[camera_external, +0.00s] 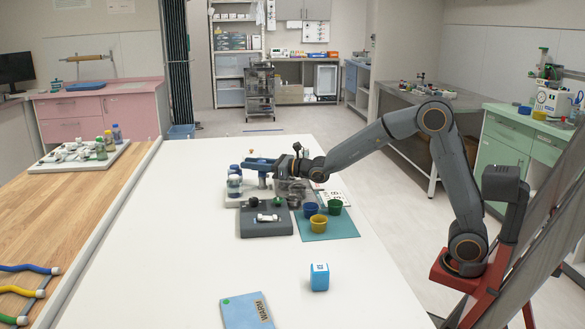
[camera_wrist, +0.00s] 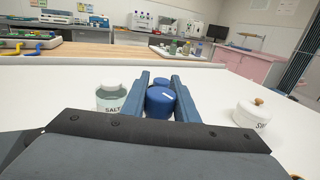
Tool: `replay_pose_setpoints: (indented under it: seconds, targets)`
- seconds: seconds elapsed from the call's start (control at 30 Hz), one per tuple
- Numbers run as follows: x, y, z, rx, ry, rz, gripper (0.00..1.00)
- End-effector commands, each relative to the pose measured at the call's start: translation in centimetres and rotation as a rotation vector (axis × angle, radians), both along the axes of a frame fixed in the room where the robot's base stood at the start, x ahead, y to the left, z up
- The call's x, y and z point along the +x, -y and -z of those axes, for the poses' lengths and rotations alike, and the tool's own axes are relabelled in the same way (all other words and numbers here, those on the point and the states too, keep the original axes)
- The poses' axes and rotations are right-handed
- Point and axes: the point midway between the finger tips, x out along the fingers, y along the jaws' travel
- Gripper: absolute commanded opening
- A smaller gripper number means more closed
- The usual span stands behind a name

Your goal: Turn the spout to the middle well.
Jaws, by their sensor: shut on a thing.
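My gripper (camera_external: 255,163) reaches over the white table from the right. In the wrist view its two blue fingers (camera_wrist: 160,79) stand either side of a blue round piece (camera_wrist: 160,101) with a white mark on top, and they are shut on it. A second, smaller blue round top shows just beyond it. I cannot tell which blue part is the spout, nor which way it points. No row of wells is clear to me; what lies under the gripper is partly hidden by the fingers and wrist.
A white jar marked SALT (camera_wrist: 110,98) stands left of the fingers, and a knobbed white jar (camera_wrist: 252,114) right. A grey block (camera_external: 267,229), a teal mat (camera_external: 328,231) with blue, yellow and green cups, a blue box (camera_external: 319,278) and a WARM book (camera_external: 245,311) lie nearer.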

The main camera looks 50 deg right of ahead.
Motion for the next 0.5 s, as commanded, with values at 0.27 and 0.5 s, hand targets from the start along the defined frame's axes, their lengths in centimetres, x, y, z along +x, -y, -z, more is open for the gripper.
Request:
replay_pose_setpoints:
  seconds: [0.27,0.5]
  targets:
    - [0.01,0.0,-0.03,0.0,0.001,0.0,0.46]
    - [-0.56,0.27,-0.11,0.0,0.001,0.0,0.46]
